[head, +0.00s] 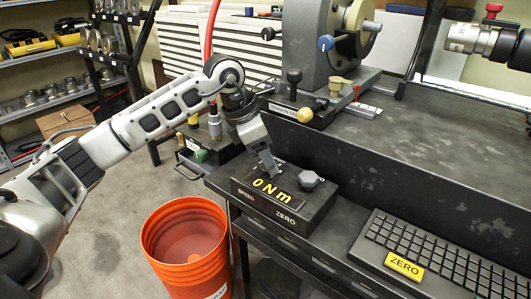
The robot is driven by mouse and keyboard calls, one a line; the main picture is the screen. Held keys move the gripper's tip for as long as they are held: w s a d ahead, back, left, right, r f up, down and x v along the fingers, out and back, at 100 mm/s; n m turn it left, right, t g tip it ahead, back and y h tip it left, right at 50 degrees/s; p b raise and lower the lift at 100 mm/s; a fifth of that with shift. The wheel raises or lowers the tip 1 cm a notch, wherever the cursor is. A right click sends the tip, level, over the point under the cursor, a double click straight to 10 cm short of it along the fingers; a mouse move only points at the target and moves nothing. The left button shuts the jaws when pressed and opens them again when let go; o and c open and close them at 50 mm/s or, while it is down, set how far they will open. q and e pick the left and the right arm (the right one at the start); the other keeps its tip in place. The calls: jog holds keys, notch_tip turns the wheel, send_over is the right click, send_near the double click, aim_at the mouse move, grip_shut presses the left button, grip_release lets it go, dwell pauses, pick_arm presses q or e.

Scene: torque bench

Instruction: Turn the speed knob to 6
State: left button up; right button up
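The black control box (285,212) sits at the front left of the bench. It carries a yellow "0 Nm" readout (272,189) and the labels SPEED and ZERO. My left gripper (268,166) points down at the top of the box, above the SPEED label, at its left side. The speed knob is not clearly visible; the gripper covers that spot. Whether the fingers touch or grip a knob cannot be told. A grey faceted knob (309,180) stands on the box's right side, apart from the gripper. My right gripper is out of view.
A black keyboard (440,255) with a yellow ZERO tag (404,263) lies to the right. A grey machine (308,45) with a round head stands behind the box. An orange bucket (190,275) is on the floor below.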

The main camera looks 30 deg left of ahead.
pick_arm(q)
jog(key=p+v, duration=0.1)
jog(key=v, duration=1.5)
jog(key=shift+p, duration=0.3)
jog(key=shift+d, duration=0.1)
